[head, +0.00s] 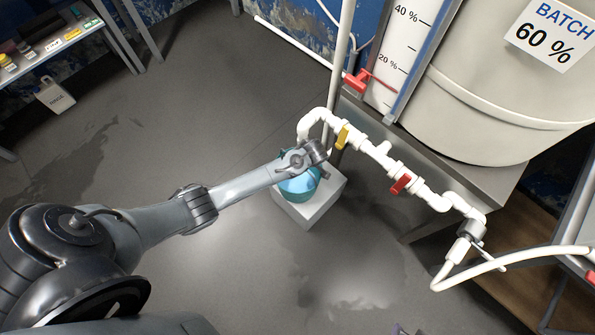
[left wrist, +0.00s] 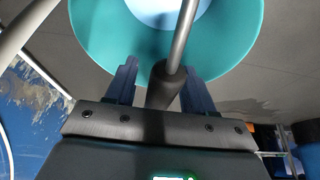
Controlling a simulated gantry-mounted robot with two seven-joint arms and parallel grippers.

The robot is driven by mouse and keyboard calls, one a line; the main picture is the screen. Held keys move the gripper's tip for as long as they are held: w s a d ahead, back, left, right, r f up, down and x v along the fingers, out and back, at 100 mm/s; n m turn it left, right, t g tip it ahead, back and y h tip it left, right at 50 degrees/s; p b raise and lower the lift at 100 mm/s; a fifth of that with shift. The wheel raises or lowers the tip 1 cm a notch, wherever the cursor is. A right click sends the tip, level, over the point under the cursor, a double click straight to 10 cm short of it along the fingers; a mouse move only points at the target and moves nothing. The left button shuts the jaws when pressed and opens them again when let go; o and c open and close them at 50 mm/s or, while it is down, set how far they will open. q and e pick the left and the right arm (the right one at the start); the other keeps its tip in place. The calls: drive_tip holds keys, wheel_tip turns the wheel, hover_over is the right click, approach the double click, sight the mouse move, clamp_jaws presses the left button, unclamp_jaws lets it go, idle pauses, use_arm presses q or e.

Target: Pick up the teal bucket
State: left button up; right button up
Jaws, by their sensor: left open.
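The teal bucket (head: 299,190) stands on a white block (head: 305,214) on the floor, partly hidden by my left arm. My left gripper (head: 318,152) is at the bucket's far upper edge in the head view. In the left wrist view the teal bucket (left wrist: 235,45) fills the top, with a pale blue inside. Its grey handle with a dark grip (left wrist: 165,85) runs between the two fingers of my left gripper (left wrist: 158,92). The fingers are open, with the grip between them. Whether they touch it I cannot tell. My right gripper is not in view.
White pipework (head: 375,150) with a yellow valve handle (head: 342,136) and a red one (head: 401,184) runs close to the right of my gripper. A large tank (head: 480,110) stands on a metal bench at the right. The floor at left is mostly clear.

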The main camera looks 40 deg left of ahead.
use_arm(q)
drive_tip(key=shift+w, duration=0.1)
clamp_jaws()
drive_tip(key=shift+r, duration=0.15)
idle(1.2)
